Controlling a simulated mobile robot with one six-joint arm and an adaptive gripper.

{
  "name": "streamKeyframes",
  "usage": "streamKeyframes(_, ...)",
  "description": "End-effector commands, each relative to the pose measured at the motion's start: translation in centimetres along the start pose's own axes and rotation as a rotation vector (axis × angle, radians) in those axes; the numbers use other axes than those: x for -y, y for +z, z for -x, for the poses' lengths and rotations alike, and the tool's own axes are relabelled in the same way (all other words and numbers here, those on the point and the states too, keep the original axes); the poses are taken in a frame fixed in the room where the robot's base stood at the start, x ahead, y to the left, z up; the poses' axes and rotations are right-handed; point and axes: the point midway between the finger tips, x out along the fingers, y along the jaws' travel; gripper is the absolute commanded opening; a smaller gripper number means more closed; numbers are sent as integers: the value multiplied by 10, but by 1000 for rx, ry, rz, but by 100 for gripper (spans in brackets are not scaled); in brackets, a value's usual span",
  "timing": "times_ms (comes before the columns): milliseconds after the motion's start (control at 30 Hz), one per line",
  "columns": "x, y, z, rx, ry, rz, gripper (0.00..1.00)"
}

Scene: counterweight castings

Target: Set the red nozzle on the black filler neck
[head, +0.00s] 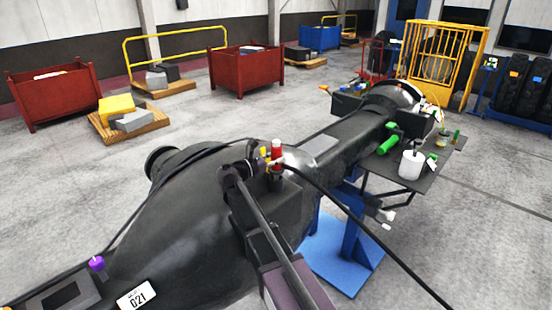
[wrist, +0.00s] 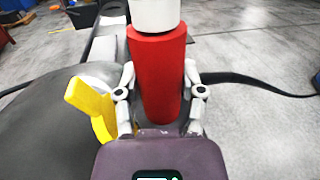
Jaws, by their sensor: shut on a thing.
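The red nozzle (head: 277,153) stands roughly upright over the large dark casting in the head view. In the wrist view the red nozzle (wrist: 158,75) fills the middle, with a white part (wrist: 155,14) at its far end. My gripper (wrist: 160,95) is shut on the nozzle, with one finger on each side of it. In the head view my gripper (head: 272,168) is small and partly hidden by my arm. I cannot make out the black filler neck against the dark casting, nor whether the nozzle touches it.
A yellow part (wrist: 90,105) stands close beside the left finger. A black hose (head: 370,235) runs to the lower right. The dark casting (head: 185,215) rests by a blue stand (head: 345,255). A side shelf (head: 390,170) holds a white container (head: 411,164). Red bins (head: 245,72) stand behind.

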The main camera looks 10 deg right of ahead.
Motion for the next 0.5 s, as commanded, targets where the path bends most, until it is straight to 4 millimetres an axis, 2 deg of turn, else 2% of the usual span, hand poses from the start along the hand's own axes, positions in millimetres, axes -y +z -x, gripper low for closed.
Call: streamKeyframes(500, 0, -9, 0, 2, 0, 0, 19)
